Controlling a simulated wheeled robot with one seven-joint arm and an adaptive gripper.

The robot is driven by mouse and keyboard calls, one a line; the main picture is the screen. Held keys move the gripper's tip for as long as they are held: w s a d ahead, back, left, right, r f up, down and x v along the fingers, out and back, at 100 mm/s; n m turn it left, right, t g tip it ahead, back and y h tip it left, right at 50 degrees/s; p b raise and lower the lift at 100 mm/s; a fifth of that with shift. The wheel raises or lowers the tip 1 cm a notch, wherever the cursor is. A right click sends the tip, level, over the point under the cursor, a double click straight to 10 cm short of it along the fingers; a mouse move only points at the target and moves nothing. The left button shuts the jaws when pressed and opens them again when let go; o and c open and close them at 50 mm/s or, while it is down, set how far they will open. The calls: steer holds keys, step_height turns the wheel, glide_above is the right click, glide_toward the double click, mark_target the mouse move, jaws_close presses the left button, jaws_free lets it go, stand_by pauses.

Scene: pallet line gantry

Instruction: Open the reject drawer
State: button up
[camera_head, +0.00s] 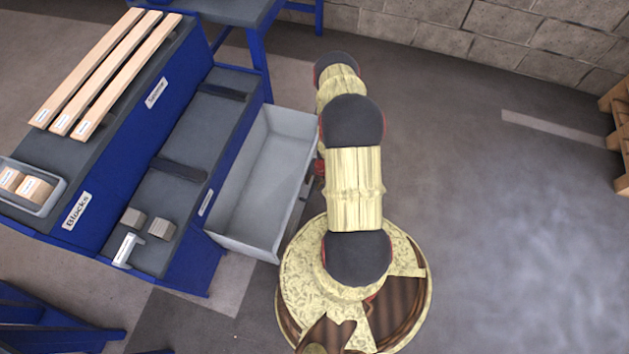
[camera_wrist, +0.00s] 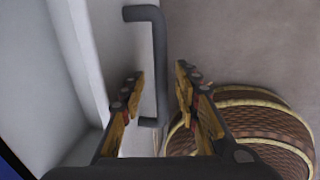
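The reject drawer (camera_head: 262,185) is a light grey, empty-looking tray. It stands pulled well out of the right side of the blue cabinet (camera_head: 185,255). In the wrist view, the drawer's front wall (camera_wrist: 105,40) is at the left, with its dark grey bar handle (camera_wrist: 158,50) running along it. My gripper (camera_wrist: 158,80) has its two fingers apart, one on each side of the handle, with a visible gap on both sides. In the head view my arm hides most of the gripper and handle.
Wooden slats (camera_head: 110,70) and a tray of wood blocks (camera_head: 32,190) lie on the cabinet's upper level. Two small blocks (camera_head: 147,222) and a white bracket (camera_head: 127,248) sit lower. A block wall (camera_head: 500,35) stands behind.

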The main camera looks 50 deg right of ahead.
step_height(320, 180, up, 12)
steer(key=s, duration=0.2)
steer(key=shift+d, duration=0.45)
steer(key=shift+f, duration=0.15)
stand_by(0.3)
